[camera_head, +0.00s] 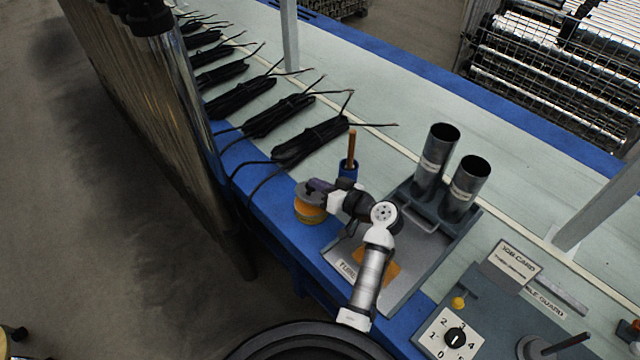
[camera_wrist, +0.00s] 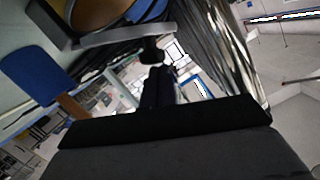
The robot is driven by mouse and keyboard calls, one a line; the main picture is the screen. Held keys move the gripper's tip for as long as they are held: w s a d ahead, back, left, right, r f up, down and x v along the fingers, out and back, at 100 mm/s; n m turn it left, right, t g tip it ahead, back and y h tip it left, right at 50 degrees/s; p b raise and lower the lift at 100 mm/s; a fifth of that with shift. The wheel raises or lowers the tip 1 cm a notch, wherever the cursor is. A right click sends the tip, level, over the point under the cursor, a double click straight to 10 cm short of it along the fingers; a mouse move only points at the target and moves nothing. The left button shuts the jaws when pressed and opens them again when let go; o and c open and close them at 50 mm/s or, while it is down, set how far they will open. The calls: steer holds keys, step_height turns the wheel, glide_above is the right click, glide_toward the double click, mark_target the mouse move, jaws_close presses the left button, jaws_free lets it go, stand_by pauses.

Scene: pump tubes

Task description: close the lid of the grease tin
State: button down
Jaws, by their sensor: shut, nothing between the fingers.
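The grease tin (camera_head: 309,211) is a round yellow-orange tin at the blue front edge of the bench. Its grey lid (camera_head: 304,196) lies over the top, and I cannot tell whether it is fully seated. The wrist view shows the tin (camera_wrist: 98,14) upside down at the top edge, with the grey lid (camera_wrist: 120,37) along its rim. My gripper (camera_head: 316,186) is shut and empty, with its tips at the lid. The dark fingers also show in the wrist view (camera_wrist: 158,88); I cannot tell whether they touch the lid.
A grey tray (camera_head: 410,284) with two upright metal tubes (camera_head: 437,155) is to the right. Several black cable bundles (camera_head: 310,139) lie to the upper left. A dial box (camera_head: 449,338) is at lower right.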

mark_target(309, 200)
steer(key=shift+s+a+f+b, duration=0.15)
steer(key=shift+f+b, duration=0.1)
steer(key=shift+b, duration=0.15)
steer(key=n+b, duration=0.1)
steer(key=b, duration=0.1)
steer(key=a+f+b, duration=0.1)
steer(key=b, duration=0.1)
steer(key=s+f+n+h+b, duration=0.1)
steer(key=b, duration=0.1)
steer(key=shift+s+a+f+n+t+b, duration=0.1)
steer(key=shift+a+f+n+t+b, duration=0.1)
steer(key=shift+a+n+t+b, duration=0.1)
steer(key=b, duration=0.2)
steer(key=n+b, duration=0.1)
steer(key=shift+s+a+f+n+h+b, duration=0.25)
steer(key=shift+a+f+n+h+b, duration=0.05)
steer(key=shift+a+f+b, duration=0.1)
steer(key=shift+r, duration=0.1)
